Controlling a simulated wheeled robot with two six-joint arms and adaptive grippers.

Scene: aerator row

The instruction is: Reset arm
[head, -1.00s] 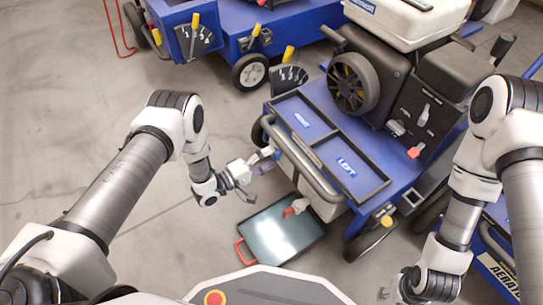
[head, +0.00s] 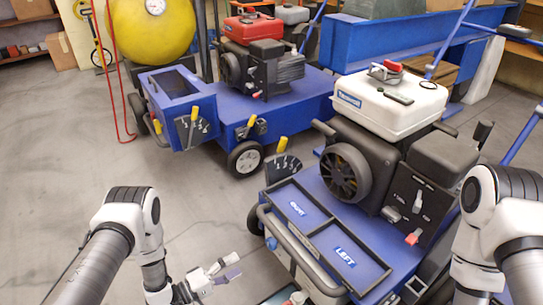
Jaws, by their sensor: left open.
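My left arm comes in from the lower left, and its gripper (head: 223,271) is open at the bottom of the head view, left of the near blue aerator (head: 378,268). A small purplish piece shows at its fingers; I cannot tell whether it is part of the gripper. No object is clearly held. My right arm (head: 487,225) stands at the right edge, in front of the near aerator, with its gripper outside the frame.
The near machine has two compartments, one labelled LEFT (head: 345,257), and a black engine (head: 350,172) with a white tank (head: 388,98). Another blue machine (head: 185,87) with a red-topped engine stands behind. Grey floor (head: 60,140) is clear at left.

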